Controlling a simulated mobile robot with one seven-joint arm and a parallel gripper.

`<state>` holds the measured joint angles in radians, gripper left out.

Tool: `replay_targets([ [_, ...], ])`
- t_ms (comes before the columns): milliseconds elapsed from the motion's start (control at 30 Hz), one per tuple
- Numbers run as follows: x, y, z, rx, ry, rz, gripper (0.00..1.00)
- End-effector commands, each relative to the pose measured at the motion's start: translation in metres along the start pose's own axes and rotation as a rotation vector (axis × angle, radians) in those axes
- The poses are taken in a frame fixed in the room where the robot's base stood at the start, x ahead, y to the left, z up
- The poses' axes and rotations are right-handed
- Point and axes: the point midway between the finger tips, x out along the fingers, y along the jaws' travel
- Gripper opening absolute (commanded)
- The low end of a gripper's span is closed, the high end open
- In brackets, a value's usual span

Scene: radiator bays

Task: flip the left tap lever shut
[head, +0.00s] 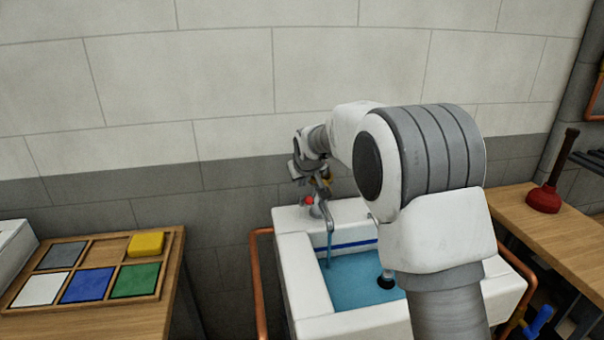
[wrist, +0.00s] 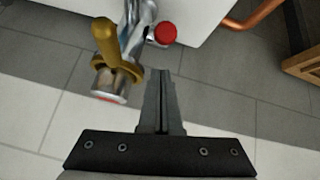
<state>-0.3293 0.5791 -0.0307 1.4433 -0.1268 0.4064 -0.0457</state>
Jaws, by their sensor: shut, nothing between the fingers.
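The left tap (head: 325,213) stands on the back rim of the white sink (head: 297,262), with its chrome spout over the basin. In the wrist view its brass lever (wrist: 106,42) sits on a chrome body (wrist: 105,82) with a red ring at the end. A red knob (wrist: 165,33) is beside it. My gripper (wrist: 160,75) is shut and empty, its fingertips to the right of the brass lever and apart from it in the picture. In the head view my gripper (head: 318,180) is small, just above the tap. My arm hides much of the right rear of the sink.
Blue water (head: 350,280) lies in the basin around a dark round drain or plug (head: 387,280). Copper pipes (head: 256,275) flank the sink. A bench at left holds a tray (head: 172,262) of coloured blocks. A red plunger (head: 544,199) stands on the right bench.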

Motion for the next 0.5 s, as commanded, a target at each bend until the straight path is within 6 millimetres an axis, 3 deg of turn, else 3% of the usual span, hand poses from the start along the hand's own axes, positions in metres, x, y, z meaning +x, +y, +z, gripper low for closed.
replay_targets([
  [200, 0.005, 0.0, 0.019, 0.001, 0.001, 0.0, 0.0],
  [500, 0.004, 0.0, 0.022, 0.001, 0.001, 0.001, 0.0],
])
